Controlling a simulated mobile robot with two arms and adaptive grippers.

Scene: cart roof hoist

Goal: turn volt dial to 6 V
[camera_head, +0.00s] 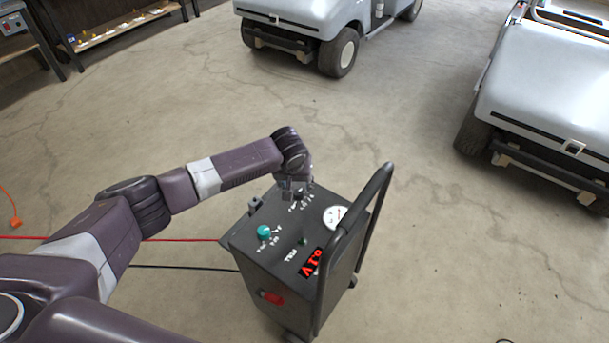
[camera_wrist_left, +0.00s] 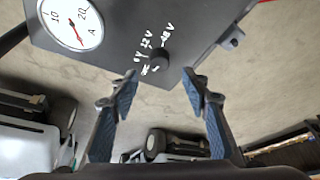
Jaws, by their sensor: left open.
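The volt dial is a small black knob (camera_wrist_left: 159,60) on the top panel of the dark charger cart (camera_head: 240,240). In the left wrist view, white marks including 6V, 12V and 48V surround it. I cannot tell surely which mark it points at. My left gripper (camera_wrist_left: 160,84) is open, its two blue-padded fingers apart, with the knob between and just beyond the fingertips; I see no contact. In the head view, my left gripper (camera_head: 297,189) is over the panel's far end and covers most of the dial. My right gripper is not in view.
The panel also holds a teal knob (camera_head: 264,232), a small green button (camera_head: 302,241), a round gauge (camera_head: 335,216) and a red display (camera_head: 312,262). A black handle (camera_head: 373,205) rises at the right. Red (camera_head: 190,240) and black cables run left. Grey carts (camera_head: 550,105) stand farther back.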

